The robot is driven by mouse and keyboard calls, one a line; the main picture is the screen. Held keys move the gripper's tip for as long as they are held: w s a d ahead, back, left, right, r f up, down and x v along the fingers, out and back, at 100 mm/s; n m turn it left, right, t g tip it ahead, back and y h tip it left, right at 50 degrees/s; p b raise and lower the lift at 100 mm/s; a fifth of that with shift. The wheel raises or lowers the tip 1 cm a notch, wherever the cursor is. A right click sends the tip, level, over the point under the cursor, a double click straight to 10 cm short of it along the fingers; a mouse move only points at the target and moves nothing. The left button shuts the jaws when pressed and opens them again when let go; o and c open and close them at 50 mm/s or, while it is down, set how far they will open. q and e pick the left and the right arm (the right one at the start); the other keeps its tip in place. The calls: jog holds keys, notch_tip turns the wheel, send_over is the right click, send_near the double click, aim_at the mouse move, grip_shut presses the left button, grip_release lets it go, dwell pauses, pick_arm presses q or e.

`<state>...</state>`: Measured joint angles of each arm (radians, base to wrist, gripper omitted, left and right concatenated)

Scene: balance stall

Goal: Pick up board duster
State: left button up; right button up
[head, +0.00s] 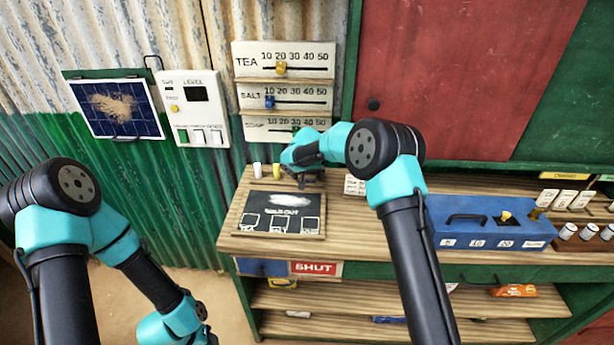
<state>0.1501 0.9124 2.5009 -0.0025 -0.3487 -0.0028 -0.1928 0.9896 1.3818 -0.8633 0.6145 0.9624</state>
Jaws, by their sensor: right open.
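I cannot make out a board duster; the area under my right gripper is partly hidden by the gripper and arm. My right gripper (311,184) is open, low over the back of the wooden counter (350,240), just behind a small chalkboard (280,214). The chalkboard lies flat, with a white chalk smear, lettering and drawn boxes. A white chalk piece (257,170) and a yellow one (277,171) stand left of the gripper. My left arm reaches down at the lower left; its gripper is out of view.
A blue box (485,232) with a black handle stands on the counter at right. A small white numbered card (354,186) is beside my right arm. Slider panels marked TEA (284,60) and SALT (290,97) hang on the wall behind. Shelves (400,300) lie below.

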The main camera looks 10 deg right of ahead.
jog(key=shift+c, duration=0.5)
jog(key=c, duration=0.8)
jog(key=shift+c, duration=0.2)
jog(key=shift+r, duration=1.75)
jog(key=s+a, duration=0.1)
jog(key=s, duration=0.4)
jog(key=s+r, duration=0.1)
jog(key=s, duration=0.4)
jog(key=s+a, duration=0.1)
jog(key=s, duration=0.4)
jog(key=shift+s+a+r, duration=0.25)
jog(key=shift+s+a, duration=0.05)
jog(key=shift+s, duration=0.1)
